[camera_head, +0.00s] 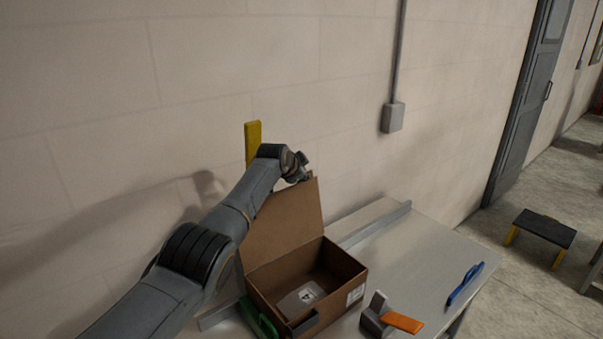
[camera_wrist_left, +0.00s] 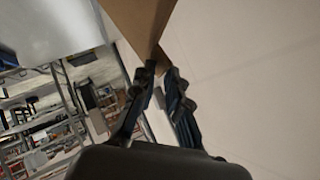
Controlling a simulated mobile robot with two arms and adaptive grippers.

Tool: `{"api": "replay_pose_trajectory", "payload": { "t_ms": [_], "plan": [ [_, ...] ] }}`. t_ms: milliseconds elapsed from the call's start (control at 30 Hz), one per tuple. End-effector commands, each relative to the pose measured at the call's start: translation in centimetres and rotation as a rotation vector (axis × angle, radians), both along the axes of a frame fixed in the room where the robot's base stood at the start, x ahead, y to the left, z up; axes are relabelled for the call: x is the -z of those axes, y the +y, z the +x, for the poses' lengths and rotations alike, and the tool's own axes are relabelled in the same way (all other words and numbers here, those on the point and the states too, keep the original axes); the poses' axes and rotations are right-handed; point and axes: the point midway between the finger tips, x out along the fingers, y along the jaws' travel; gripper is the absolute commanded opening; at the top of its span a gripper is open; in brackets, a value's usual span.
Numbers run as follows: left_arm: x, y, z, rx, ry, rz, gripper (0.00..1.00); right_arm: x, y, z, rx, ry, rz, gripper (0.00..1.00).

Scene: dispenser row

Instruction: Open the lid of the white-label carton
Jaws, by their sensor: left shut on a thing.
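The brown carton (camera_head: 357,283) stands on the table with a white label on its right-hand side. Its lid (camera_head: 285,222) is raised and stands up at the back, so the inside shows. A grey item with a pale label (camera_head: 301,298) lies inside. My left gripper (camera_head: 303,172) is at the top edge of the lid. In the left wrist view my left gripper (camera_wrist_left: 161,72) is shut on the edge of the brown lid (camera_wrist_left: 142,22). The lid's left part is partly hidden behind my arm in the head view. My right gripper is not in view.
On the grey table (camera_head: 425,249) are a grey block with an orange handle (camera_head: 402,322), a blue-handled object (camera_head: 464,284) and a green object (camera_head: 262,324) beside the carton. A yellow upright piece (camera_head: 252,143) shows behind my arm. The wall is close behind the lid.

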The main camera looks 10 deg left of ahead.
Motion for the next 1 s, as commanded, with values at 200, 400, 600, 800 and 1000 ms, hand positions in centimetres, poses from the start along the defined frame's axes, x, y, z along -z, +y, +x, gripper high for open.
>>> {"api": "replay_pose_trajectory", "payload": {
  "t_ms": [200,400,600,800,1000],
  "plan": [
    [0.08,0.20,-0.02,-0.001,0.001,0.007,0.00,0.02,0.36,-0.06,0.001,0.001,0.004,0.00],
    [0.09,0.21,-0.03,-0.001,0.001,0.006,0.28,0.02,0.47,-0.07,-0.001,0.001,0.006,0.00],
    [0.06,0.15,-0.01,-0.001,0.001,0.003,0.28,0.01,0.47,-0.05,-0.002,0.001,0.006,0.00],
    [-0.04,0.15,-0.09,-0.001,0.000,0.003,0.28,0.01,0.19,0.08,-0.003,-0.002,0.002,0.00],
    [-0.54,0.30,-0.62,0.000,-0.001,0.001,0.28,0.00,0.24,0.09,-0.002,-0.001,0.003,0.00]
  ]
}}
